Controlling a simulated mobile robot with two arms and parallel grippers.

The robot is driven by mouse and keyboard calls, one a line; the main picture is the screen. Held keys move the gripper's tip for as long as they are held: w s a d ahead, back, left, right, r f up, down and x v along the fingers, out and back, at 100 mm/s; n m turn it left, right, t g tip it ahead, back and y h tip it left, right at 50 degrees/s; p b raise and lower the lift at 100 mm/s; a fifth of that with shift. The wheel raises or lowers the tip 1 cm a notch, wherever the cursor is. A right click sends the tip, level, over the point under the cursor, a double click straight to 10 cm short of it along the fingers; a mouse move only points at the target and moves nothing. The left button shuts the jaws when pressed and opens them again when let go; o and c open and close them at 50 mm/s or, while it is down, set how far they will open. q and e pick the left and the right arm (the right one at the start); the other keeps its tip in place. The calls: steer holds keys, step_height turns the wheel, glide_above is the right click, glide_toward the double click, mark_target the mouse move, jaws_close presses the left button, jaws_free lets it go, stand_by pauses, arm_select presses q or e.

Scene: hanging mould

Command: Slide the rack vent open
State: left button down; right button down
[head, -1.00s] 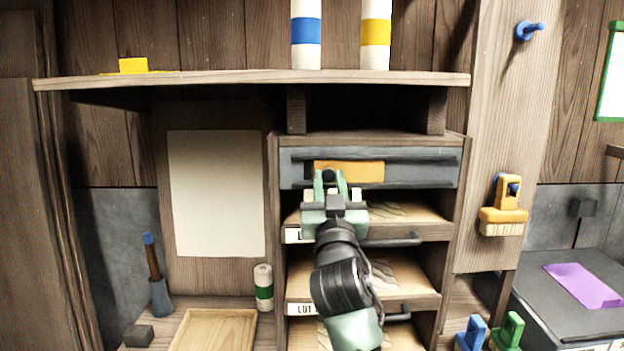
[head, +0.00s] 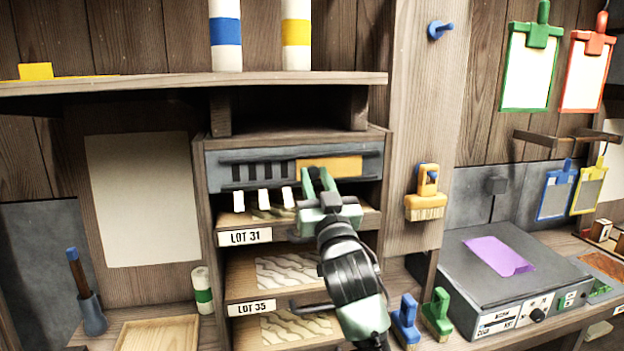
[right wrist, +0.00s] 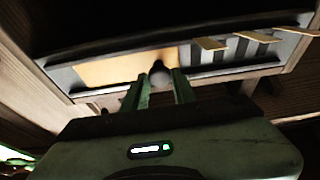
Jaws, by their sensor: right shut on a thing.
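The rack vent is a grey panel (head: 222,176) across the top of the rack, with a yellow slide plate (head: 345,166) at its right part. Several dark slots (head: 265,172) lie uncovered to the left of the plate. In the right wrist view the yellow plate (right wrist: 125,70) shows beside the slots (right wrist: 225,52). My right gripper (head: 318,180) is at the plate's lower edge. Its fingers (right wrist: 160,88) are shut on the small round knob (right wrist: 160,74) of the plate. The fingers hide part of the knob. My left gripper is out of view.
Below the vent are shelves labelled LOT 31 (head: 245,236) and LOT 35 (head: 252,308), with handles sticking out. A wooden post (head: 415,120) with a yellow brush (head: 426,200) stands just to the right. A shelf (head: 180,84) overhangs the rack.

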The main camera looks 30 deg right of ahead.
steer(key=c, duration=1.2)
jaws_free()
steer(key=shift+d, duration=0.2)
steer(key=shift+o, duration=0.2)
steer(key=shift+d, duration=0.15)
steer(key=shift+s+f, duration=0.1)
steer(key=shift+s+a+f, duration=0.2)
steer(key=shift+s+a, duration=0.05)
steer(key=b+v, duration=0.2)
steer(key=v, duration=0.5)
steer(key=shift+d+r, duration=0.15)
